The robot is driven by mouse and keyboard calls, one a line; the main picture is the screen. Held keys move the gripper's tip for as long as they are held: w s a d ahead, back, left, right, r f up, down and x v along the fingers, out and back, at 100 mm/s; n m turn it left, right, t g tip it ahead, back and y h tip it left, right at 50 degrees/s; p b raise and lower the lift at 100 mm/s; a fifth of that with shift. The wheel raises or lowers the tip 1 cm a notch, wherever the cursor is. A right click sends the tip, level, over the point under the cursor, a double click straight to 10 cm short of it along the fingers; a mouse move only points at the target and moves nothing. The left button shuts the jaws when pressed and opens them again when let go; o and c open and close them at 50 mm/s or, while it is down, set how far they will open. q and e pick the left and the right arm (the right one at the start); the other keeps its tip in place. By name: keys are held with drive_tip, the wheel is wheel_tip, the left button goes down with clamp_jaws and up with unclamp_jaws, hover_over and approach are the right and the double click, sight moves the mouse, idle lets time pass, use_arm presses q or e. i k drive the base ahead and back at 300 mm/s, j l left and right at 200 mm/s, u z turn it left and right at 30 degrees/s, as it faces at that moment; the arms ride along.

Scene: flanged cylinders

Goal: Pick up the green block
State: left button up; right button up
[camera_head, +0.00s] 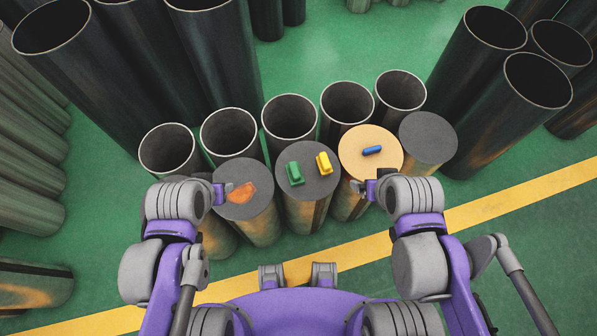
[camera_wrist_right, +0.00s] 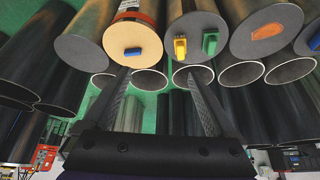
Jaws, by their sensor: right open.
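The green block (camera_head: 295,174) sits on the dark grey top of the middle closed cylinder (camera_head: 310,189), just left of the yellow block (camera_head: 323,163). In the right wrist view the green block (camera_wrist_right: 210,43) appears to the right of the yellow block (camera_wrist_right: 180,47). My right gripper (camera_head: 359,188) is right of the green block and apart from it. Its two fingers (camera_wrist_right: 156,78) are spread and empty in the wrist view.
A blue block (camera_head: 372,150) lies on a tan cylinder top (camera_head: 355,165). Open pipes (camera_head: 289,118) stand close behind the tops. Taller pipes rise at left and right. Green floor with a yellow stripe (camera_head: 530,201) shows at right.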

sight(294, 173)
drive_tip(key=u, duration=1.7)
drive_tip(key=k+l+u, duration=0.2)
drive_tip(key=l, duration=0.25)
drive_tip(key=k+l+u, duration=0.25)
drive_tip(key=k+l, duration=0.05)
drive_tip(key=l, duration=0.1)
